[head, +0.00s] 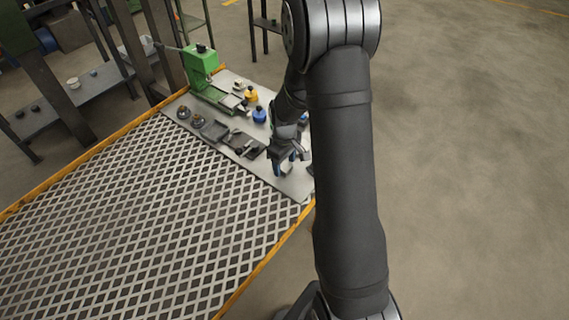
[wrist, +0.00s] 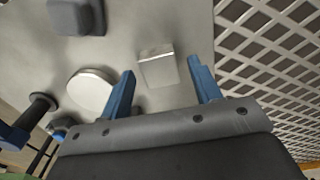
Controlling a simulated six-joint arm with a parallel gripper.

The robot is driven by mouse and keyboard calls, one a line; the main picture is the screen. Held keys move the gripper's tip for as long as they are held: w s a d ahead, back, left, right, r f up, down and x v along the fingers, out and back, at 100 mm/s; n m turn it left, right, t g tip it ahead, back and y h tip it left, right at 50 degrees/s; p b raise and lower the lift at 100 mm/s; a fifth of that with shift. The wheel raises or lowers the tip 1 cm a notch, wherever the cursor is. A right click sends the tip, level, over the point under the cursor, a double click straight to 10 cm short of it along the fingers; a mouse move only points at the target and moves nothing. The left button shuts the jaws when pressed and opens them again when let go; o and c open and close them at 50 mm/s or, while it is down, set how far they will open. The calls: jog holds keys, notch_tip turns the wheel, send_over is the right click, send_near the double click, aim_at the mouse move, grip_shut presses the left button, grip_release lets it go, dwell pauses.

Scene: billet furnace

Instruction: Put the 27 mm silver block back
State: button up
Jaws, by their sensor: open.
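A silver block (wrist: 158,68) lies on the light grey plate between my gripper's blue fingers in the wrist view. Its size in millimetres cannot be read. My gripper (wrist: 158,82) is open, with one finger on each side of the block and a gap visible on both sides. In the head view my gripper (head: 286,168) is low over the right end of the grey plate (head: 296,186). The block is too small or hidden to make out there.
A pale round disc (wrist: 90,90) lies left of the left finger, and a dark grey block (wrist: 76,16) is beyond it. A green machine (head: 201,66), a yellow bottle (head: 251,94) and a blue bottle (head: 259,115) stand on the plate. Open metal mesh (head: 130,210) adjoins it.

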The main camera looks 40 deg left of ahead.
aim_at(284, 166)
notch_tip(284, 166, up, 11)
jog(key=shift+r, duration=0.2)
jog(key=shift+f, duration=0.1)
notch_tip(284, 166, down, 12)
jog(key=shift+f, duration=0.1)
jog(key=shift+r, duration=1.35)
jog(key=shift+f, duration=0.1)
